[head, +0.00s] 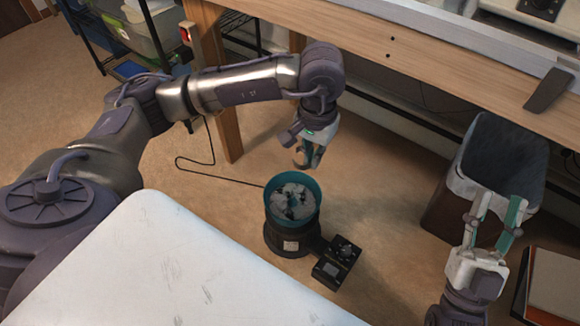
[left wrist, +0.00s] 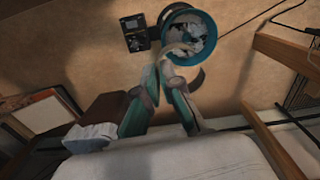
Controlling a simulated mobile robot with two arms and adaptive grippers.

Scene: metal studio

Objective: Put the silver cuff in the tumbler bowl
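The tumbler bowl (head: 270,203) has a teal rim and a dark round base on the floor, with pale and dark material inside. It also shows at the top of the left wrist view (left wrist: 221,33). My left gripper (head: 308,157) is above the bowl's far side, pointing down. Its fingertips (left wrist: 170,62) are close together on the silver cuff (head: 300,158), a curved, open band that looks brownish here. The cuff shows in the left wrist view (left wrist: 190,82), partly hidden by the fingers. My right gripper (head: 500,203) is open and empty at the right.
A black control box (head: 338,262) sits beside the tumbler base. A dark bin (head: 490,160) stands behind my right gripper. A wooden bench (head: 440,65) runs across the back, its leg (head: 222,110) left of my left gripper. A cable (head: 215,172) lies on the floor.

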